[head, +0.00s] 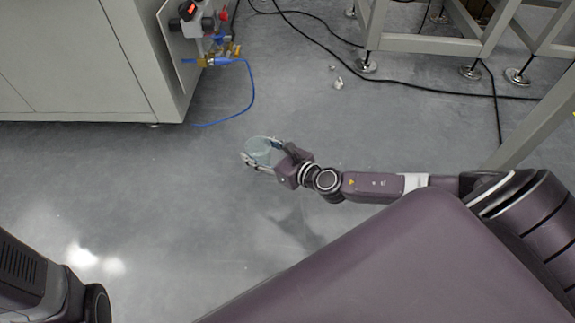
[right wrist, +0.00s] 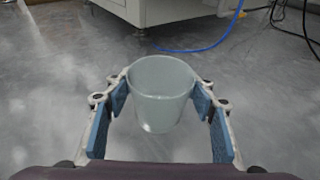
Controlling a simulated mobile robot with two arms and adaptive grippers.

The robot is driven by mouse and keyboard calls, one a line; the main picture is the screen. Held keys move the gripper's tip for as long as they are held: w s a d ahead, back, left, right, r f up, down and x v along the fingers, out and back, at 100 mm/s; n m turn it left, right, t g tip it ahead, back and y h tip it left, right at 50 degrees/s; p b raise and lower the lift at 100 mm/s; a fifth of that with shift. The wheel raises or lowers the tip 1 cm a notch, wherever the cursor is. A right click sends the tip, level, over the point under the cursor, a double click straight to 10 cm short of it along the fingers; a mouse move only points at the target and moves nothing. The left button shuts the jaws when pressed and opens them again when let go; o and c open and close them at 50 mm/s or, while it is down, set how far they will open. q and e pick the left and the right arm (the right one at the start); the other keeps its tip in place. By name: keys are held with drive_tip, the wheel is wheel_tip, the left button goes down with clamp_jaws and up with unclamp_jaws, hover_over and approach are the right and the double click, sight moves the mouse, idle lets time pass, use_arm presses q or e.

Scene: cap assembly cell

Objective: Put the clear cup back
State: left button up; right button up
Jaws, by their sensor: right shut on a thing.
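The clear cup (head: 258,149) is in the jaws of my right gripper (head: 262,155), held above the grey floor. In the right wrist view the clear cup (right wrist: 160,95) is upright, with its open rim toward the camera, and looks empty. The blue pads of the right gripper (right wrist: 160,100) press on it from both sides. My left gripper is not in view; only a dark part of my body shows at the lower left of the head view.
A grey cabinet (head: 75,60) stands at the upper left, with fittings and a blue hose (head: 252,95) beside it. A metal frame (head: 430,42) on levelling feet stands at the upper right. Black cables (head: 420,88) lie on the floor. The floor (head: 150,190) around the cup is clear.

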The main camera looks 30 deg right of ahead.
drive_tip(key=s+a+r+n+g+y, duration=0.1)
drive_tip(key=s+r+n+y, duration=0.1)
drive_tip(key=s+r, duration=0.3)
drive_tip(key=s+a+r+n+g+y, duration=0.1)
drive_tip(key=s+r, duration=0.4)
drive_tip(key=r, duration=0.8)
drive_tip(key=s+r+n+g+y, duration=0.3)
drive_tip(key=s+r, duration=0.3)
drive_tip(key=r, duration=0.4)
drive_tip(key=shift+a+n+y, duration=0.4)
drive_tip(key=shift+n+y, duration=0.4)
drive_tip(key=shift+y, duration=0.1)
drive_tip(key=shift+a, duration=0.1)
